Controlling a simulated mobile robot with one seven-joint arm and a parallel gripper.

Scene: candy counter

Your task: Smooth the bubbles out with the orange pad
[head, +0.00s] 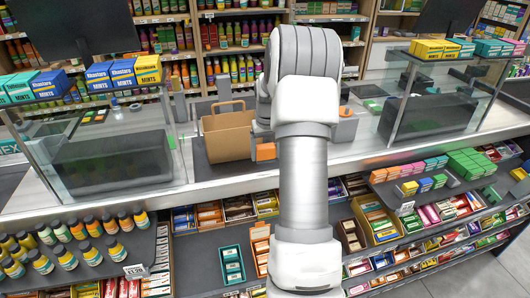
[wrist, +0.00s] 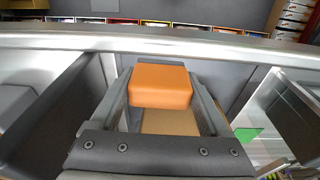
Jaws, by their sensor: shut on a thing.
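The orange pad (wrist: 160,86) is a block between the two fingers of my gripper (wrist: 161,98), which is shut on it. In the head view my arm hides most of the gripper, and a bit of orange (head: 265,152) shows at the arm's left side. In the wrist view a tan surface (wrist: 170,122) shows below the pad, between the fingers. I cannot tell whether the pad touches anything under it. No bubbles can be made out in either view.
A brown carrier with a handle (head: 226,137) stands on the counter just left of my arm. Glass cases stand left (head: 115,150) and right (head: 440,95), with mint boxes (head: 122,73) on the left one. Candy shelves (head: 435,205) line the counter front.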

